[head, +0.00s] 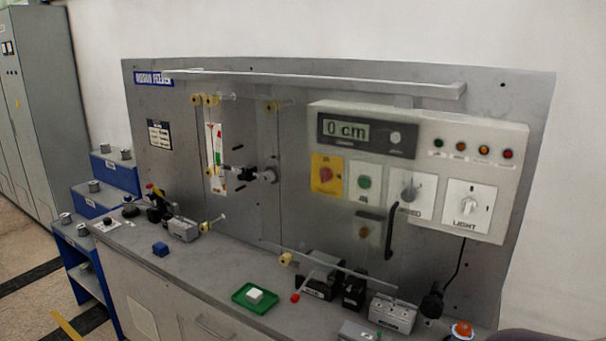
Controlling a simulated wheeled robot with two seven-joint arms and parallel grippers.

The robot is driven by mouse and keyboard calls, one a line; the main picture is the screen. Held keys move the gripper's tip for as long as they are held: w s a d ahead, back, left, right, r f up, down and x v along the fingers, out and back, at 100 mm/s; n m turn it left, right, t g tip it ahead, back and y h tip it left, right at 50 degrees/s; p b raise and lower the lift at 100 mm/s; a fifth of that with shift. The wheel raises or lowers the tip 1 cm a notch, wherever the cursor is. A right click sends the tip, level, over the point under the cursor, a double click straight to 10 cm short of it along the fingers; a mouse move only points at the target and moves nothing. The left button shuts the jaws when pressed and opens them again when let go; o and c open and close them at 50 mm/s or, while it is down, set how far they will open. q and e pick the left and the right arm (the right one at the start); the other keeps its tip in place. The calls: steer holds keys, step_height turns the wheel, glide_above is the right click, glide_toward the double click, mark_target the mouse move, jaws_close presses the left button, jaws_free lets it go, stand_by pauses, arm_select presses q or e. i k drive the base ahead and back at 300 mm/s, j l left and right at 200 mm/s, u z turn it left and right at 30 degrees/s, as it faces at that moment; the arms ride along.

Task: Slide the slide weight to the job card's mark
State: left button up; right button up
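I cannot tell for certain which part is the slide weight. A short horizontal arm with black and grey pieces (266,174) sticks out from the grey panel, left of the control box. Its left end lies close to a narrow white upright scale (215,157) with green and red marks. A small dark card with pale lettering (159,135) is fixed at the panel's left; its print is too small to read, and I cannot tell if it is the job card. Neither gripper shows in the head view.
The control box (462,140) has a display (348,131) reading 0 cm, knobs and several lamps. A green tray (241,300) with a white block, a blue block (160,249) and several grey and black devices stand on the bench. Blue shelving (112,172) stands left.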

mark_target(247, 174)
steer(key=i+j+u, duration=0.1)
steer(key=i+j, duration=0.15)
steer(key=j, duration=0.25)
steer(key=i+j+u, duration=0.1)
steer(key=i+j, duration=0.2)
steer(key=j, duration=0.2)
steer(key=i+j+u, duration=0.1)
steer(key=i+j, duration=0.15)
steer(key=j, duration=0.2)
